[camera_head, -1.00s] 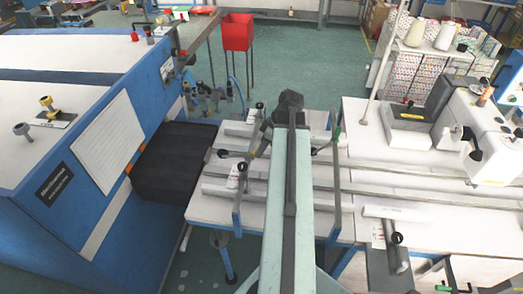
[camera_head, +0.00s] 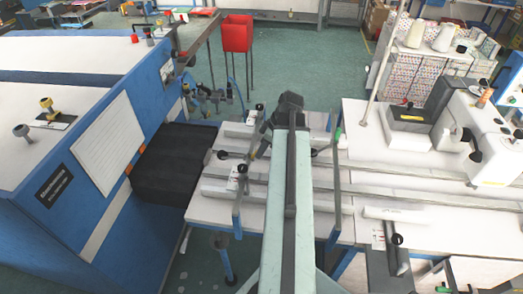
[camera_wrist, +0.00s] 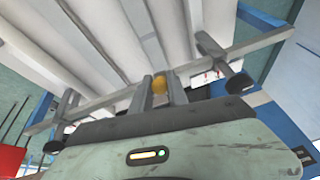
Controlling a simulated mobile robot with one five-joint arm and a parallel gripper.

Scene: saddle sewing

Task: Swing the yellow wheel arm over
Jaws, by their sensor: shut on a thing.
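A long grey bar (camera_wrist: 110,100) runs across the view just beyond the fingers, with dark round knobs on posts at both sides. In the head view, my gripper (camera_head: 262,142) points down over the white table, mostly hidden by my own arm. The wheel itself cannot be made out clearly there.
A blue and white machine (camera_head: 62,190) stands at left, with a black box (camera_head: 172,160) beside the table. Grey rails and upright posts cross the white table (camera_head: 440,232). A sewing machine (camera_head: 490,140) stands at right. A red bin (camera_head: 237,33) stands behind on open green floor.

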